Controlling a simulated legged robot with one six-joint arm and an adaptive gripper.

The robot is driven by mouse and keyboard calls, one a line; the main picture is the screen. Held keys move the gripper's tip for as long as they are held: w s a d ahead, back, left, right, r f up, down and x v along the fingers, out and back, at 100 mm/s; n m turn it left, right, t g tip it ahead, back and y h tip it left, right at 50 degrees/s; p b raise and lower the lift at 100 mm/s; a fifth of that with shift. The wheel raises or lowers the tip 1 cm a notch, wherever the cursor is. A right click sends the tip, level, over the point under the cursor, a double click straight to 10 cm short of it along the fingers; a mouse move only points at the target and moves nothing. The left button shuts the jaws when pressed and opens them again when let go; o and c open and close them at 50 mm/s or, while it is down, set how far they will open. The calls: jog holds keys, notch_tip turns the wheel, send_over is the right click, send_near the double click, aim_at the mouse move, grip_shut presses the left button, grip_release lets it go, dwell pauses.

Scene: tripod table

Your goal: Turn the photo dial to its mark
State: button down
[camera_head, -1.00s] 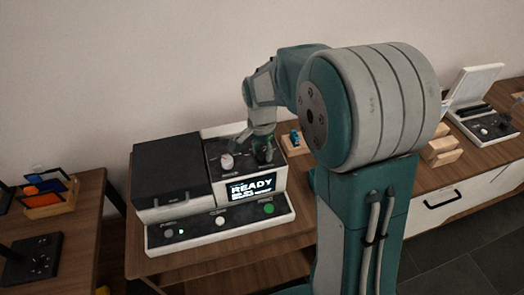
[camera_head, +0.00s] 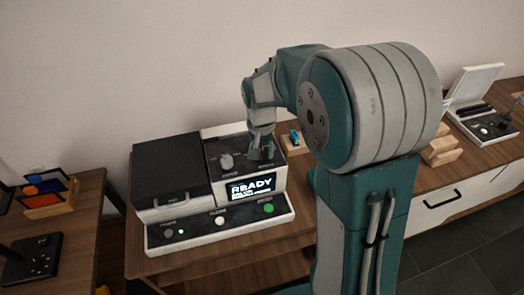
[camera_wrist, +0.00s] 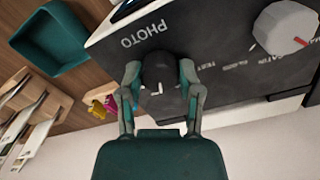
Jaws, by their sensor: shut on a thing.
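The photo dial (camera_wrist: 158,70) is a dark round knob with a pale pointer line, beside the word PHOTO on the machine's black panel in the wrist view. My gripper (camera_wrist: 160,85) is shut on it, one finger on each side. In the head view my gripper (camera_head: 262,152) reaches down onto the right part of the panel of the machine (camera_head: 165,160), and the dial is hidden there. The machine's screen (camera_head: 250,188) reads READY. I cannot make out the dial's mark.
A larger pale knob (camera_wrist: 287,28) with a red line sits beside the dial; it also shows in the head view (camera_head: 226,161). Buttons, one green (camera_head: 268,208), line the machine's front. A teal tray (camera_wrist: 52,38) lies nearby on the wooden table.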

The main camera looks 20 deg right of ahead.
jog(key=shift+w+r, duration=0.15)
jog(key=shift+w, duration=0.1)
jog(key=shift+c, duration=1.4)
grip_release()
notch_tip(320, 180, up, 12)
jog(key=shift+a, duration=0.25)
jog(key=shift+f, duration=0.2)
